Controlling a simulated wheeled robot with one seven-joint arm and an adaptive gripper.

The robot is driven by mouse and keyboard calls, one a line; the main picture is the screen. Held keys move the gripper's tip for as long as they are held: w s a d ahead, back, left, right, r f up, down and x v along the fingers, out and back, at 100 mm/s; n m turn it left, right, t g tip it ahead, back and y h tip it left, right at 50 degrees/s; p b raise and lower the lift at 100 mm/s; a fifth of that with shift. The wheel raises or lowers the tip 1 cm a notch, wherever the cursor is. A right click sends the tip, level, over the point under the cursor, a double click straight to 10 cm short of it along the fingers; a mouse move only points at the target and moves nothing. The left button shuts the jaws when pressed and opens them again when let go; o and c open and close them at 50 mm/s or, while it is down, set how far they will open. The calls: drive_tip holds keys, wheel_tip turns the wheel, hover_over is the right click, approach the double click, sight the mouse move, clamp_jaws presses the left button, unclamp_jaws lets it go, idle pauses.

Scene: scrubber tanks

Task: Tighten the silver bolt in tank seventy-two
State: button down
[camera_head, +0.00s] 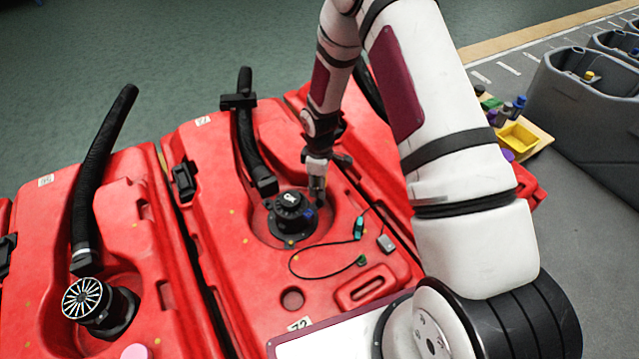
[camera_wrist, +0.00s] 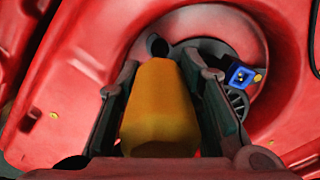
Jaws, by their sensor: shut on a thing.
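Tank seventy-two (camera_head: 235,240) is the middle red tank, with a "72" tag at its front edge. My gripper (camera_head: 317,185) is over this tank, at the right side of the round black motor unit (camera_head: 292,215). In the wrist view my gripper (camera_wrist: 160,95) is shut on an orange tool handle (camera_wrist: 160,110), which points toward the tank's round recess. A dark round part shows at the tool's far end. A blue square part (camera_wrist: 240,77) is to its right, beside the black unit. I cannot make out the silver bolt; the tool and fingers may hide it.
A black hose (camera_head: 250,140) stands behind the motor unit. A thin dark cable with green plugs (camera_head: 360,228) lies on the tank top. Another red tank with a hose (camera_head: 100,170) is at left. A yellow bin (camera_head: 517,140) and grey tanks are at right.

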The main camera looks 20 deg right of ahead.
drive_tip(key=shift+r, duration=0.1)
drive_tip(key=shift+r+p, duration=1.8)
drive_tip(key=shift+r, duration=0.65)
